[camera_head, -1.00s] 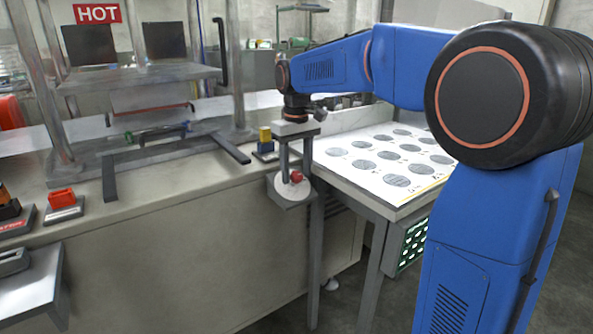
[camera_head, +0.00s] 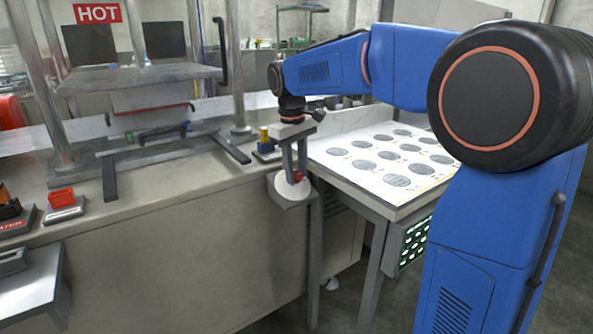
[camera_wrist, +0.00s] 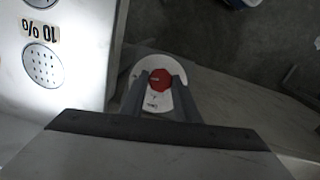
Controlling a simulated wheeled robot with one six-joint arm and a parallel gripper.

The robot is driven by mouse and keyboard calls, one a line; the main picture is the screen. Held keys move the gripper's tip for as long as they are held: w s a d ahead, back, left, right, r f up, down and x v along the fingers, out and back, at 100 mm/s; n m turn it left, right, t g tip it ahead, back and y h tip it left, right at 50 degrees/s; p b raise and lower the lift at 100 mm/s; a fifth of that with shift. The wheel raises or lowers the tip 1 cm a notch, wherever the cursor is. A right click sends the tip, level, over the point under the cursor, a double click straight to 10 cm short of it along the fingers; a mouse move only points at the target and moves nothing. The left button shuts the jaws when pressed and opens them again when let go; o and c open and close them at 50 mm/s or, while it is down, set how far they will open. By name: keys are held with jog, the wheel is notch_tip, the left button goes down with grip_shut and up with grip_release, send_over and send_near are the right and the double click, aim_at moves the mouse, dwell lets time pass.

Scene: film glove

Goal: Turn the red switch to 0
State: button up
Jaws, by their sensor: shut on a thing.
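The red switch (camera_head: 298,176) is a small red knob on a round white dial plate (camera_head: 285,188), which sits on a grey bracket at the bench's front corner. In the wrist view the red knob (camera_wrist: 161,79) looks many-sided and sits on the white plate (camera_wrist: 152,103). My gripper (camera_head: 293,172) reaches down to the dial, its two grey fingers shut on the red switch. In the wrist view my gripper's fingers (camera_wrist: 159,92) stand on either side of the knob. The dial's markings are too small to read, and the fingers hide part of the plate.
A white table (camera_head: 345,178) with grey discs stands right of the dial. The long bench (camera_head: 150,215) carries a press frame, and a small yellow block (camera_head: 264,136) sits close behind my gripper. Floor shows below the dial.

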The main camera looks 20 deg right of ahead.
jog(key=n, duration=0.2)
jog(key=n+t+h, duration=0.1)
jog(key=shift+s+a+n+h, duration=0.2)
jog(key=shift+n+h, duration=0.1)
jog(key=shift+n, duration=0.1)
jog(key=n+t+h, duration=0.1)
jog(key=n, duration=0.2)
jog(key=shift+s+a+t, duration=0.1)
jog(key=shift+t, duration=0.2)
jog(key=n+t, duration=0.1)
jog(key=n, duration=0.1)
jog(key=n+t, duration=0.1)
jog(key=n, duration=0.1)
jog(key=shift+s+f+h, duration=0.2)
jog(key=shift+h, duration=0.2)
jog(key=shift+s+n+t, duration=0.1)
jog(key=shift+n+t, duration=0.9)
jog(key=shift+n, duration=1.1)
jog(key=o, duration=1)
jog(key=shift+o, duration=0.2)
